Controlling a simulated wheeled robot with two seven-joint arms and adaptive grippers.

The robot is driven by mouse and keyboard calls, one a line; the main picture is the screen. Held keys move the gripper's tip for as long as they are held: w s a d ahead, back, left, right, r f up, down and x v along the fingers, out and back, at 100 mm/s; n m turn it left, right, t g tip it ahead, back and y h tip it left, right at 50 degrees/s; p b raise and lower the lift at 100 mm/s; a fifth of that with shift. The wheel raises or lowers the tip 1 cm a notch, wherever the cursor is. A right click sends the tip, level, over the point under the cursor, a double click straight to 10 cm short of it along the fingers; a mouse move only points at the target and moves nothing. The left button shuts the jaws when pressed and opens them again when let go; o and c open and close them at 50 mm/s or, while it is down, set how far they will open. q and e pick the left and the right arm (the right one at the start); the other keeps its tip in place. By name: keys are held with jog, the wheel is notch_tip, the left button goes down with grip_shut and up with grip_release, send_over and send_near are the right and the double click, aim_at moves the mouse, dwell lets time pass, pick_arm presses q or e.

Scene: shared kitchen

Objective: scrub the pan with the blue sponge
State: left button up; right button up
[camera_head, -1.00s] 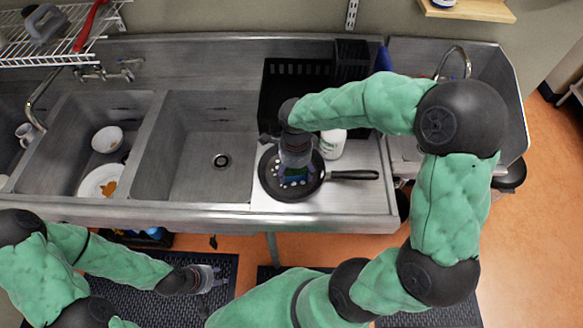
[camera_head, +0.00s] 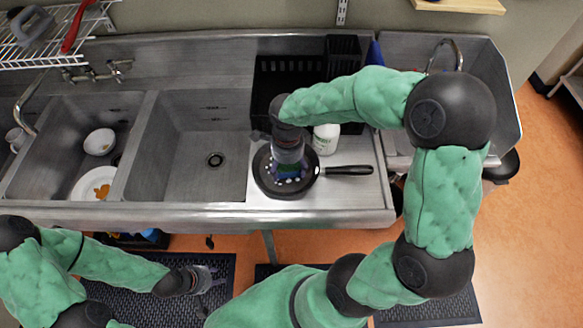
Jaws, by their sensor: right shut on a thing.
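The dark pan (camera_head: 269,184) lies on the steel drainboard right of the sinks, its handle pointing right. White spots show on its inside. My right gripper (camera_head: 288,168) points down over the pan and is shut on the blue sponge (camera_head: 289,173), which is mostly hidden by the gripper. The sponge is at the pan's inside; I cannot tell how firmly it touches. My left gripper (camera_head: 206,279) is low, in front of the counter above the floor mat, away from the pan. Its fingers are too small to read.
A white bottle (camera_head: 326,139) stands just behind the pan. A black rack (camera_head: 290,85) is at the back of the drainboard. The middle sink (camera_head: 205,155) is empty. The left sink holds a bowl (camera_head: 100,142) and a soiled plate (camera_head: 94,184).

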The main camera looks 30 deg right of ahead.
jog(key=shift+w+a, duration=0.35)
jog(key=shift+w, duration=0.35)
jog(key=shift+w+a, duration=0.35)
jog(key=shift+w, duration=0.3)
jog(key=shift+s+a+b, duration=0.25)
jog(key=shift+s+a, duration=0.05)
jog(key=shift+s, duration=0.45)
jog(key=shift+s+a+b, duration=0.2)
jog(key=shift+s+a, duration=0.1)
jog(key=shift+s, duration=0.45)
jog(key=shift+w+d, duration=0.25)
jog(key=shift+d, duration=0.55)
jog(key=shift+w+d, duration=0.25)
jog(key=shift+d, duration=0.55)
jog(key=shift+w+d, duration=0.25)
jog(key=shift+d, duration=0.55)
jog(key=shift+a, duration=0.15)
jog(key=shift+s+a+f, duration=0.1)
jog(key=shift+s+a, duration=0.1)
jog(key=shift+a, duration=0.35)
jog(key=shift+s+a, duration=0.2)
jog(key=shift+a, duration=0.35)
jog(key=shift+a, duration=0.1)
jog(key=shift+s+a+b, duration=0.15)
jog(key=shift+s+a, duration=0.05)
jog(key=shift+a, duration=0.35)
jog(key=shift+s+a+b, duration=0.15)
jog(key=shift+a, duration=0.35)
